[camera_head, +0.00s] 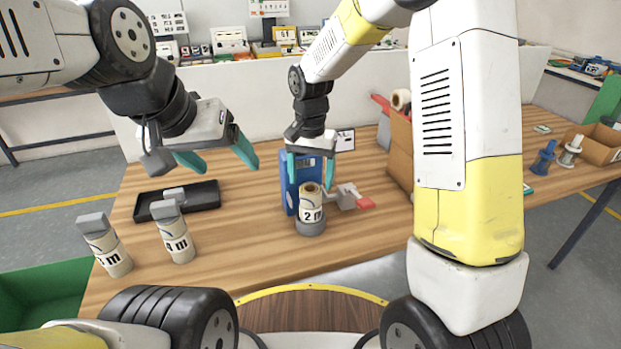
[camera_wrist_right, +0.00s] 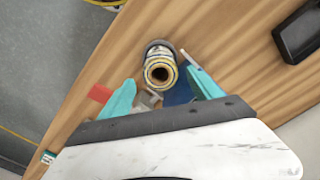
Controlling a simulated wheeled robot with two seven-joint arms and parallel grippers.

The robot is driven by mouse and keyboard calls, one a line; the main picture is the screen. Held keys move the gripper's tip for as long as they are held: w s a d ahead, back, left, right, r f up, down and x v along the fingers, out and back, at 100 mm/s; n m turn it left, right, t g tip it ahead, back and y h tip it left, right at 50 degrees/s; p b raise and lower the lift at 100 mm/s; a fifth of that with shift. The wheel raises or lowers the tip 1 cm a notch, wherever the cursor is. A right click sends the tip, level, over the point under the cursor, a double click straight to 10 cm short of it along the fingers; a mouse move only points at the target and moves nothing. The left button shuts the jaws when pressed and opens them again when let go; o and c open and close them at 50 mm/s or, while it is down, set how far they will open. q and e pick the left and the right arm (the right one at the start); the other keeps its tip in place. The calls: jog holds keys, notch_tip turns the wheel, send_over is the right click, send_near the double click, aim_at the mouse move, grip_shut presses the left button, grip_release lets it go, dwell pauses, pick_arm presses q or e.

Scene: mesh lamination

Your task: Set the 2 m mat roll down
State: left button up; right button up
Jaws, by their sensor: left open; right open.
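The 2 m mat roll (camera_head: 311,205) is cream with a dark "2 m" label and stands upright in a grey round base (camera_head: 311,226) on the wooden table. It also shows from above in the right wrist view (camera_wrist_right: 160,72). My right gripper (camera_head: 310,172) is open above and around the top of the roll, its teal fingers apart on either side; whether they touch it I cannot tell. In the right wrist view my fingers (camera_wrist_right: 162,98) are spread, with the roll beyond them. My left gripper (camera_head: 216,160) is open and empty above the table's left part.
Two more labelled rolls with grey tops, a left one (camera_head: 105,246) and a right one (camera_head: 175,234), stand front left. A black tray (camera_head: 178,200) lies behind them. A blue box (camera_head: 290,185) and a red-tipped grey device (camera_head: 348,198) are close to the 2 m roll. A cardboard box (camera_head: 400,150) stands right.

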jog(key=s+d+r+t, duration=0.1)
jog(key=s+d+r, duration=0.15)
jog(key=r, duration=0.25)
jog(key=s+d+r+n+y, duration=0.1)
jog(key=s+d+r, duration=0.15)
jog(key=r, duration=0.25)
jog(key=s+d+r+t, duration=0.1)
jog(key=s+d+r, duration=0.1)
jog(key=d+r, duration=0.15)
jog(key=s+d+r+n+t, duration=0.1)
jog(key=s+d+r+t, duration=0.1)
jog(key=s, duration=0.4)
jog(key=s+d+r+n+t+y, duration=0.1)
jog(key=s+d+r+t, duration=0.1)
jog(key=s, duration=0.4)
jog(key=shift+s+d+n, duration=0.35)
jog(key=shift+d+n, duration=0.05)
jog(key=shift+d, duration=0.4)
